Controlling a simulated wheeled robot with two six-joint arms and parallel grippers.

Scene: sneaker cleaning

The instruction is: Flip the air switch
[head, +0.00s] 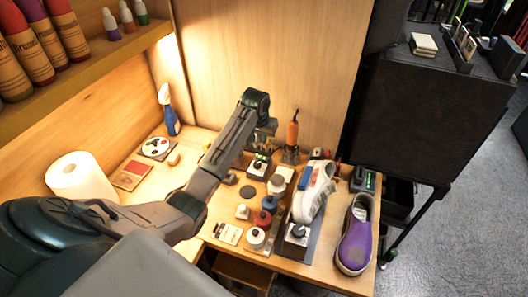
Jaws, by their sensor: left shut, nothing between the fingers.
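My left arm reaches in from the left across the workbench. My left gripper (262,148) is at its end, pointing down, shut and empty. Right under it is a small pale box with a dark top and a small green spot (259,166), which may be the air switch. The fingertips are very close to its top; I cannot tell whether they touch it. The position of any lever is too small to make out. My right gripper is not in view.
An orange-handled tool (292,135) stands just right of the gripper. A white sneaker (314,190) and a purple shoe (355,235) are at the right. Small bottles, including a red one (262,218), crowd the front. A paper roll (82,178) stands left; a wooden wall closes the back.

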